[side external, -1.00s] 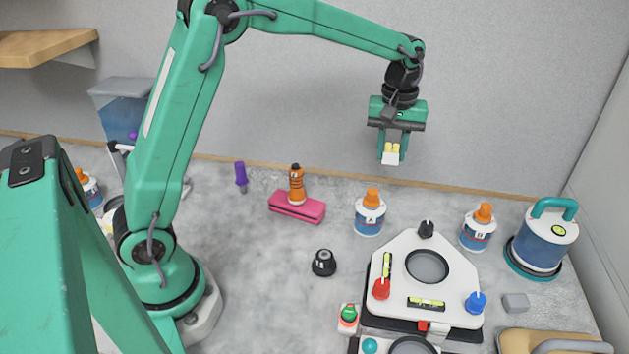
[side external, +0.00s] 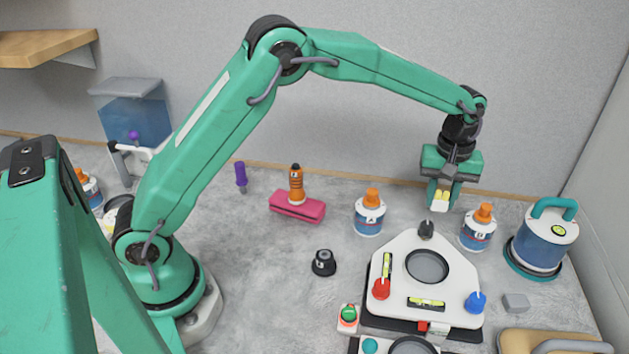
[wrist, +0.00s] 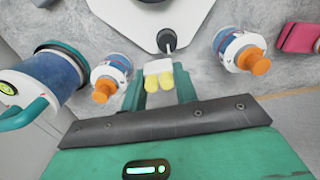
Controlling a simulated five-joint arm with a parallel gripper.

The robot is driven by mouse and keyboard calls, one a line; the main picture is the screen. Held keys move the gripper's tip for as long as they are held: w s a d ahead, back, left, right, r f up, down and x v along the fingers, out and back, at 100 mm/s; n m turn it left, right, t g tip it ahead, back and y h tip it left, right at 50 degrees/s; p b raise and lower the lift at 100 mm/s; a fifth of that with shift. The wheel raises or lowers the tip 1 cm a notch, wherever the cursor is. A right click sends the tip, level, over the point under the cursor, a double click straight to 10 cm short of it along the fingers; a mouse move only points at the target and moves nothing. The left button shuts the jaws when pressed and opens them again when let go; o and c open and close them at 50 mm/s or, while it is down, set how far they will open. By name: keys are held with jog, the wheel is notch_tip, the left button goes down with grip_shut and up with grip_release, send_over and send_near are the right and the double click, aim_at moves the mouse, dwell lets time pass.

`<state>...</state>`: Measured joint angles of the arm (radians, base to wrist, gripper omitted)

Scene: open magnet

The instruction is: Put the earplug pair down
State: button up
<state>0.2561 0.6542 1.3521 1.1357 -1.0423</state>
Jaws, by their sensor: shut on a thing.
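The earplug pair (side external: 441,197), two yellow plugs with a white base, is held between the fingers of my gripper (side external: 440,200). My gripper is shut on it and hangs in the air near the back of the bench, by the black knob of the white three-cornered plate (side external: 398,262). In the wrist view the earplug pair (wrist: 159,77) sits between the green fingers, with its white part away from the palm. The fingers hide its sides.
Bottle A (side external: 369,214) and bottle B (side external: 477,229), both orange-capped, stand on either side below my gripper. A blue canister with a green handle (side external: 543,238) is at the right. A pink block (side external: 297,207) lies left.

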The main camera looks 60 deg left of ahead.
jog(key=shift+f, duration=0.2)
send_over(418, 211)
notch_tip(418, 211, down, 7)
jog(key=shift+r, duration=0.1)
jog(key=shift+f, duration=2.05)
jog(key=shift+s+f, duration=0.1)
jog(key=shift+f, duration=0.1)
jog(key=o, duration=0.9)
jog(key=shift+r, duration=0.1)
jog(key=shift+r, duration=6.1)
